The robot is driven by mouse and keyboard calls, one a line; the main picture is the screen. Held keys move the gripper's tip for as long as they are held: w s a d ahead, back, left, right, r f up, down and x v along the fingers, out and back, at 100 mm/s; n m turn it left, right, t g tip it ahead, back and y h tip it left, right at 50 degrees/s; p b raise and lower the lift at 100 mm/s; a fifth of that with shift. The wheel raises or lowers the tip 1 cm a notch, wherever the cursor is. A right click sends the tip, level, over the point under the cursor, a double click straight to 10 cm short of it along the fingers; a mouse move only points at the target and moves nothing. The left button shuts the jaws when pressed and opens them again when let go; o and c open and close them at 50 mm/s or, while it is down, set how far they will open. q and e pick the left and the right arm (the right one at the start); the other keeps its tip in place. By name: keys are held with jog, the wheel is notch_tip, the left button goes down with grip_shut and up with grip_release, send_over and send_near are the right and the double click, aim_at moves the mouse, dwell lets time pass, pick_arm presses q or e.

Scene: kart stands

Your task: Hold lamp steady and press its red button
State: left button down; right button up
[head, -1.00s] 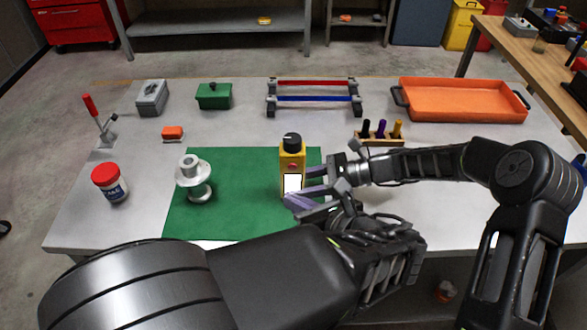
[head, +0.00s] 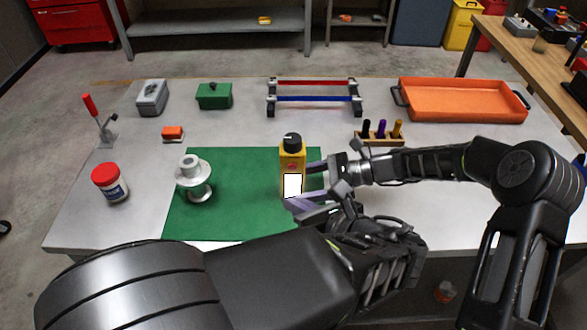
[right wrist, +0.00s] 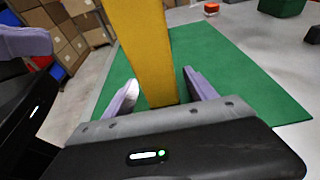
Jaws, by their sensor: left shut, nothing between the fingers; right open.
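The lamp (head: 291,160) is a yellow upright box with a black knob on top, a red button (head: 292,167) and a white panel on its front. It stands on the green mat (head: 240,215). My right gripper (head: 312,168) is open at the lamp's right side. In the right wrist view its two purple fingers (right wrist: 161,88) lie on either side of the yellow body; contact is unclear. My left gripper (head: 292,203) is shut and empty, just in front of the lamp's lower right. Part of it shows in the right wrist view (right wrist: 25,42).
A grey spool-shaped part (head: 194,180) stands on the mat's left. A red-capped jar (head: 110,182) is further left. A holder with coloured pegs (head: 380,138) and an orange tray (head: 462,100) are behind to the right. The mat's middle is clear.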

jog(key=v, duration=1.1)
jog(key=shift+d+r, duration=0.15)
jog(key=shift+d, duration=0.2)
